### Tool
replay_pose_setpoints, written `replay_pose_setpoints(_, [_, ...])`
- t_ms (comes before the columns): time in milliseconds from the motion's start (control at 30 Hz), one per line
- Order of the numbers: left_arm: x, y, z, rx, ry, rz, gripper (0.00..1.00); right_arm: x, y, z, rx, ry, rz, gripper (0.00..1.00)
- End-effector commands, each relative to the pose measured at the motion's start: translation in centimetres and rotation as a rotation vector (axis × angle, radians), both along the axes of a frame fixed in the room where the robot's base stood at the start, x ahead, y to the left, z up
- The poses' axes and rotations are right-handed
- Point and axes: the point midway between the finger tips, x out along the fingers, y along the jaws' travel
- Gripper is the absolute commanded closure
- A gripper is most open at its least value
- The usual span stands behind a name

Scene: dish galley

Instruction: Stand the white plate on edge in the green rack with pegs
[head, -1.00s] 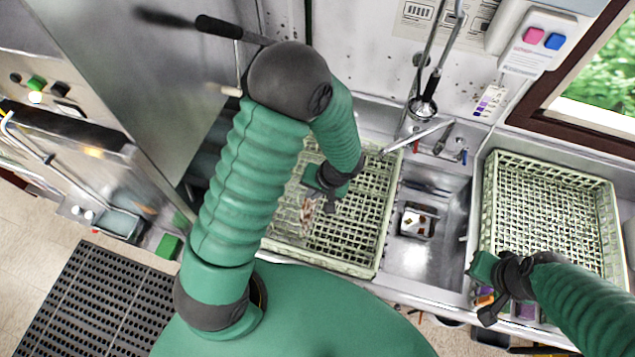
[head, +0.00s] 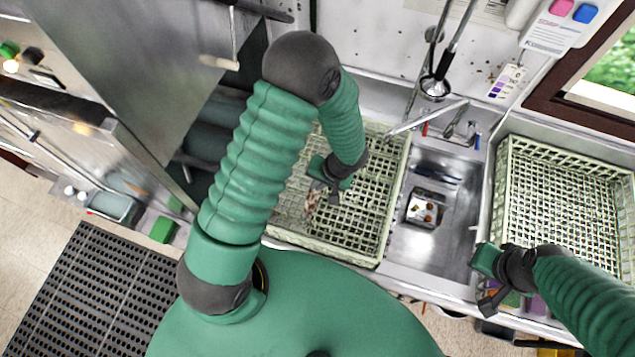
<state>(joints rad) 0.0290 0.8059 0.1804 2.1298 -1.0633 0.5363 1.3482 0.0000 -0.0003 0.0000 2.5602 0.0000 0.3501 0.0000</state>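A pale green rack (head: 372,236) sits left of the sink, and a second pale green rack (head: 508,190) sits at the right. Both have gridded floors; I cannot make out which has pegs. My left gripper (head: 322,188) is low over the left rack, pointing down. A small brownish-white patch (head: 311,203) shows just below it; I cannot tell whether it is part of a plate. Whether the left gripper is shut on anything is unclear. No white plate is clearly visible. My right gripper (head: 482,284) is at the front left corner of the right rack, its jaws apart and seemingly empty.
A metal sink (head: 432,240) lies between the racks, with a small tray of scraps (head: 424,209) in it. A spray tap (head: 435,86) hangs above the sink. A large steel machine (head: 135,70) stands at the left. A dark perforated mat (head: 95,300) lies on the floor.

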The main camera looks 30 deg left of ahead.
Motion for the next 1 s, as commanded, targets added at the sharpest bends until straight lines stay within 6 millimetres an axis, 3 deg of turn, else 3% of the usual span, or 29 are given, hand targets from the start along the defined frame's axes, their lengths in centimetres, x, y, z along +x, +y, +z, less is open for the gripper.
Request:
replay_pose_setpoints(33, [0.0,0.0,0.0,0.0,0.0,0.0,0.95,0.0,0.0,0.0,0.0,0.0,0.0,1.0])
replay_pose_setpoints(233, [-0.1,0.0,0.1,0.0,-0.002,0.0,0.71,0.0,0.0,0.0,0.0,0.0,0.0,1.0])
replay_pose_setpoints(600, [0.0,-0.2,0.6,0.001,-0.002,0.001,0.71,0.0,0.0,-0.2,0.0,0.0,0.0,1.0])
replay_pose_setpoints(767, [0.2,-1.3,3.7,0.0,-0.009,0.001,0.71,0.0,0.0,-0.9,0.0,0.0,0.0,1.0])
replay_pose_setpoints(1000, [0.3,-3.7,10.4,-0.001,-0.011,0.0,0.71,0.0,0.0,-2.2,0.0,0.0,0.0,1.0])
